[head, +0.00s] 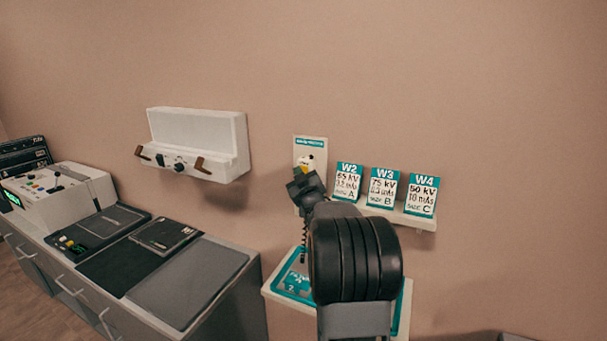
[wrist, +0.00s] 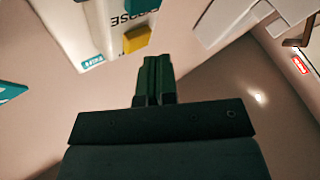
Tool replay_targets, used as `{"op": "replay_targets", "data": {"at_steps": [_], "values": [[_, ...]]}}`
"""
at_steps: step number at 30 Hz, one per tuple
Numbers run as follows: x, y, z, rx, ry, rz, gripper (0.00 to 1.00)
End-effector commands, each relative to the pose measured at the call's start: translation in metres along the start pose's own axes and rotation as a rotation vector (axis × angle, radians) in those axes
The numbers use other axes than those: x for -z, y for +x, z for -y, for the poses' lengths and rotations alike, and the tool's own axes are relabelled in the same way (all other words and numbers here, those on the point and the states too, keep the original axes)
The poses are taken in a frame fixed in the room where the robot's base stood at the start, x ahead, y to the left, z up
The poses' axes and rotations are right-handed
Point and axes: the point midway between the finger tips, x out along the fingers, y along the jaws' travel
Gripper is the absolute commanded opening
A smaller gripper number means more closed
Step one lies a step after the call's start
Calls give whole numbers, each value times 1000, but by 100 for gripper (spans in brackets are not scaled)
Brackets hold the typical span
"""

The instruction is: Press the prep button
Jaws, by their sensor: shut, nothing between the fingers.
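A white wall panel (head: 311,146) with a teal label is on the wall in the middle of the head view. A small yellow part (head: 305,162) shows on it just above my gripper (head: 301,177). In the wrist view the white panel (wrist: 88,25) carries a yellow block (wrist: 137,39), a teal block (wrist: 141,5) and partly cut-off lettering ending in "OSE". No word "prep" is readable, so I cannot tell which block is the prep button. My gripper (wrist: 155,65) is shut and empty, its tips just below the yellow block; contact is not visible.
A shelf (head: 425,223) with cards W2, W3 and W4 is right of the panel. A white wall unit (head: 200,140) hangs to the left. A console (head: 58,195) stands on the left counter. A teal-edged stand (head: 272,284) is below my arm.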

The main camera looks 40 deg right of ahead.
Motion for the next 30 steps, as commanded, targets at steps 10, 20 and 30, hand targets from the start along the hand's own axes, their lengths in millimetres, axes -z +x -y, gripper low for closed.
{"op": "replay_targets", "data": {"at_steps": [10, 20, 30], "values": [[2, -3, 2, 0, 0, 1, 0], [10, -18, 14, 0, 1, -3, 0], [25, -36, 27, 0, 1, -1, 0]]}}
